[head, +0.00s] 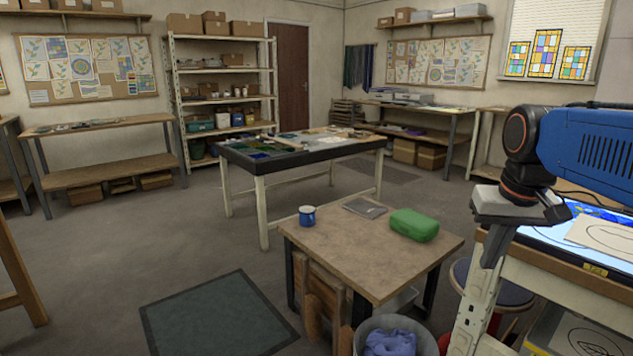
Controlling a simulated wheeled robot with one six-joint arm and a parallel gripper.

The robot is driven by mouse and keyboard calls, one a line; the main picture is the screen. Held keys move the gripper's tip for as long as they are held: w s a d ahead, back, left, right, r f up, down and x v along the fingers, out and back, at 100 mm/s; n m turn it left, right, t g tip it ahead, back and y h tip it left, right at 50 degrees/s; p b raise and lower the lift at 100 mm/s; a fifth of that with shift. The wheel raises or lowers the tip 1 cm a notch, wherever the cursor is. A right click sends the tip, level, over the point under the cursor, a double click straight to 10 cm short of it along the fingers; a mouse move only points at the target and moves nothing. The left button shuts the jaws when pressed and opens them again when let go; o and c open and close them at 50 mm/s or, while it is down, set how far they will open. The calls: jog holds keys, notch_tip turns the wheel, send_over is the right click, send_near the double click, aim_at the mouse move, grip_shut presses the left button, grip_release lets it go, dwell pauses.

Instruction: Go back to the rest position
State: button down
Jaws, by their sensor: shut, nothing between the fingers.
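My gripper (496,250) hangs at the right of the head view, below the black and orange wrist joint of my blue arm. Its grey fingers point down and are shut, with nothing between them. It appears in front of the left end of a workbench with a lit panel (535,236); I cannot tell whether it is over the bench or beside it. A sheet with a drawn oval (603,236) lies on the panel, cut off by the picture's right edge.
A low table (330,246) bears a blue mug (307,216), a grey flat item (365,208) and a green case (414,225). A bin (372,322) and stool (470,290) stand nearby. A glass-covered table (235,152) is behind. Floor is open at left around a dark mat (215,318).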

jog(key=s+a+f+n+t, duration=0.1)
jog(key=s+a+f, duration=0.3)
jog(key=s+f, duration=0.8)
notch_tip(320, 180, down, 2)
jog(key=shift+s+a+f+n+t, duration=0.15)
jog(key=shift+s+a+n+t, duration=0.05)
jog(key=shift+s+n+t, duration=0.25)
jog(key=shift+d, duration=0.1)
